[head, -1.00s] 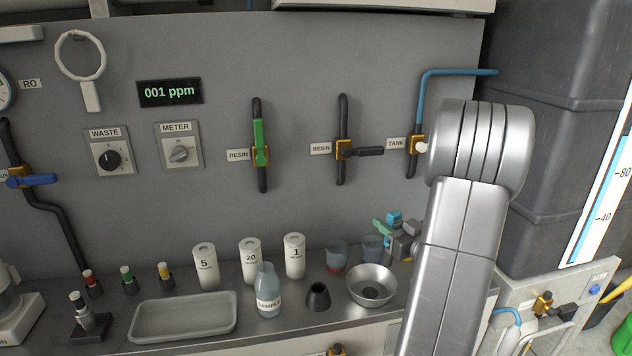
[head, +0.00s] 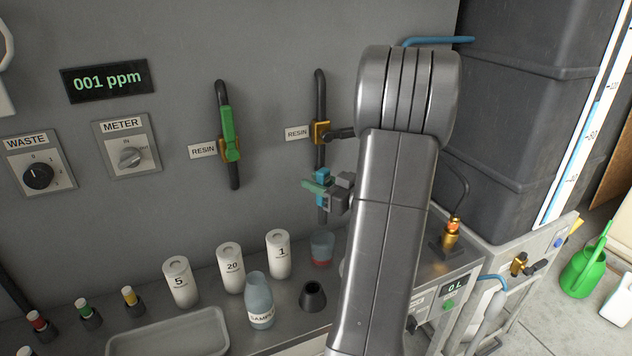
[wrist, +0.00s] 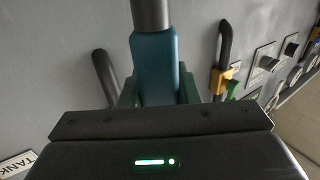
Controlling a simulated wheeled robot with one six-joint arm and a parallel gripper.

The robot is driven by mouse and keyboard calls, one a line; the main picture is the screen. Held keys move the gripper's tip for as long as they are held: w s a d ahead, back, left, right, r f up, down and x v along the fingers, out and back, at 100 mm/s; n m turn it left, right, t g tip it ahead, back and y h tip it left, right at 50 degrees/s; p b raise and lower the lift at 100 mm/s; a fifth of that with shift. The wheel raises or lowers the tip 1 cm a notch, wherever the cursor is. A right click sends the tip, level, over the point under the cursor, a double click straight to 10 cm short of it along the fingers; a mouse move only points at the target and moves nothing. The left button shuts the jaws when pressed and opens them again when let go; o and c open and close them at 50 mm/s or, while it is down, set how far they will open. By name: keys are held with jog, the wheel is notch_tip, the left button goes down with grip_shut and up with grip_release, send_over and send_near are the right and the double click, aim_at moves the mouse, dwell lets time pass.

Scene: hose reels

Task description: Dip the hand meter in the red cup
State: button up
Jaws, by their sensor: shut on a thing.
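My gripper (head: 318,187) is shut on the hand meter (head: 322,173), a small teal-blue piece between its green fingers. It is held in the air before the wall, above the bench. In the wrist view the hand meter (wrist: 155,65) shows a teal body with a grey end, between the green fingers. The red cup (head: 321,249), a clear tumbler with red at its base, stands on the bench below my gripper, apart from it. My arm hides the bench just right of this cup, and the meter's lower end is hard to make out.
Bottles marked 5 (head: 180,283), 20 (head: 230,268) and 1 (head: 278,254) stand left of the cup. A sample bottle (head: 259,303) and a dark cone-shaped holder (head: 313,296) are in front. A black-handled resin valve (head: 320,132) is on the wall behind my gripper.

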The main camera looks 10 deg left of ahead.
notch_tip(320, 180, down, 11)
jog(key=b, duration=0.8)
jog(key=shift+f+b, duration=0.15)
jog(key=shift+b, duration=0.25)
dwell(0.5)
dwell(0.6)
notch_tip(320, 180, up, 10)
jog(key=p, duration=0.8)
dwell(0.6)
dwell(0.7)
